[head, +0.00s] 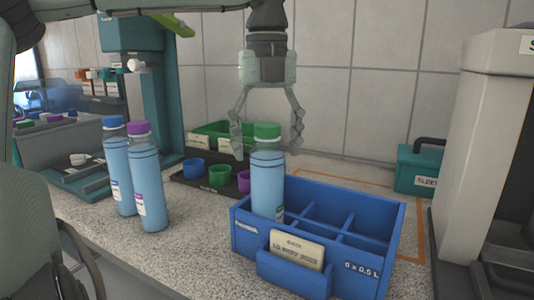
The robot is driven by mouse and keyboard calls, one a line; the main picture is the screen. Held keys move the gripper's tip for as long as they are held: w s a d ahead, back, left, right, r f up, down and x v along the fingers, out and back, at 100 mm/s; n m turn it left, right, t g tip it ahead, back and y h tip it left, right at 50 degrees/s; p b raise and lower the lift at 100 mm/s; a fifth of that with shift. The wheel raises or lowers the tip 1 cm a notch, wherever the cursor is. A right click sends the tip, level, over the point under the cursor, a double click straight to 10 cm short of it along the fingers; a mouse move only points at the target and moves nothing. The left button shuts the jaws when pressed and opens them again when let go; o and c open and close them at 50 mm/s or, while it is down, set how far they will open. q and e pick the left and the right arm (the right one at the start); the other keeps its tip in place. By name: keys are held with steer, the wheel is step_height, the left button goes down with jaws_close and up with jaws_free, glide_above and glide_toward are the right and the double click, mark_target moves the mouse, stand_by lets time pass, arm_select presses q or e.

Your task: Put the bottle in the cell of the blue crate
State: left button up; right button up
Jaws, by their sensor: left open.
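A blue bottle with a green cap (267,178) stands upright in the front-left cell of the blue crate (360,275). Its lower end is hidden behind the crate's front wall. My left gripper (267,145) is open, pointing down from above, with its fingers spread on either side of the green cap. I see a gap between the fingers and the cap. The crate's other visible cells look empty. Two more bottles, one with a blue cap (118,165) and one with a purple cap (147,180), stand on the counter at left. My right gripper is not in view.
A dark tray with coloured cups (219,175) lies behind the crate. A green bin (215,134) is at the back wall. A teal toolbox (418,170) and a tall pale machine (480,150) stand at right. A teal stand (155,100) rises at left.

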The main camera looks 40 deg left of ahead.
arm_select(q)
step_height(320, 180, up, 10)
steer(key=shift+d+r, duration=0.1)
steer(key=shift+r, duration=0.1)
stand_by(0.4)
